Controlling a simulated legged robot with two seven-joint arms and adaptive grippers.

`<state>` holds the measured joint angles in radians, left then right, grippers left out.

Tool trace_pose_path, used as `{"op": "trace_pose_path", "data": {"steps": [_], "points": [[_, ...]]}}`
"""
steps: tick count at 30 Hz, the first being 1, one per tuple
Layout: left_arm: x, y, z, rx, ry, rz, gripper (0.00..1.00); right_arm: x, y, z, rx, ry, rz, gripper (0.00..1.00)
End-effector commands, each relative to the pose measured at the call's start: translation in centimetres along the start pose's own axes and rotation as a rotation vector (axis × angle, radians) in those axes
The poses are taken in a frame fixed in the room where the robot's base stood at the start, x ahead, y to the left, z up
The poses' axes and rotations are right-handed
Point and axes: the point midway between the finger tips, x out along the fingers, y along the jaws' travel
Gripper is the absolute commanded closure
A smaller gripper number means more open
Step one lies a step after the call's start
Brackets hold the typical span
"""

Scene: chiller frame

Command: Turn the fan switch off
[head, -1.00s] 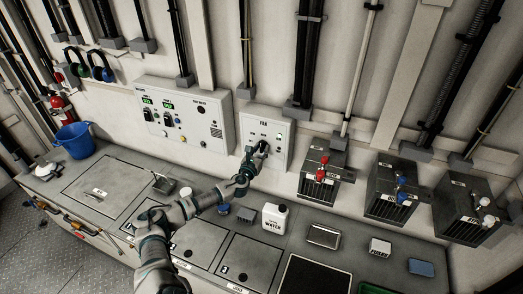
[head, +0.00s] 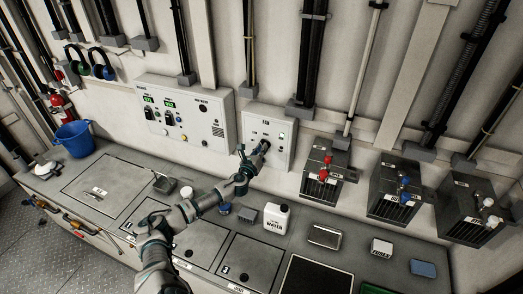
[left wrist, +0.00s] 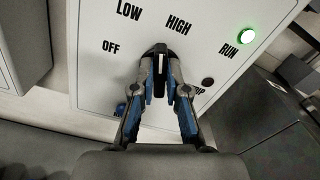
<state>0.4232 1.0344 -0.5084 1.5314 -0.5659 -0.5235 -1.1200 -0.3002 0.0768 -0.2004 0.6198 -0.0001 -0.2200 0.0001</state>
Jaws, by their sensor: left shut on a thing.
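The fan panel (head: 283,155) is a white box on the wall; in the left wrist view (left wrist: 95,75) it bears the words OFF, LOW, HIGH and RUN. Its switch (left wrist: 160,49) is a black rotary knob with a white pointer mark, below LOW and HIGH and right of OFF. My left gripper (head: 262,148) is at the knob; in the left wrist view its fingers (left wrist: 161,82) are shut on it from both sides. The green RUN lamp (left wrist: 247,35) is lit. My right gripper is not in view.
A larger control panel (head: 184,112) with green displays is left of the fan panel. Dark boxes with red valves (head: 325,168) and blue valves (head: 403,190) stand to the right.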

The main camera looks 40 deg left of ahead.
Motion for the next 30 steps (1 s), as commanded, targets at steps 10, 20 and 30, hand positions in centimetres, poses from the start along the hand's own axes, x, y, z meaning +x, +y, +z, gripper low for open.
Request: {"op": "trace_pose_path", "data": {"steps": [10, 20, 30], "points": [[-0.06, 0.56, -0.53, -0.333, 0.005, 0.007, 1.0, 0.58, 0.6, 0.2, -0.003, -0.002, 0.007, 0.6], [-0.07, 0.76, -0.68, -0.647, 0.005, 0.009, 1.0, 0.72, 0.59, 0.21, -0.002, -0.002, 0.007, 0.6], [-0.07, 0.95, -0.89, -0.952, 0.004, 0.011, 1.0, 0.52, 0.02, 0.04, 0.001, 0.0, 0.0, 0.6]]}}
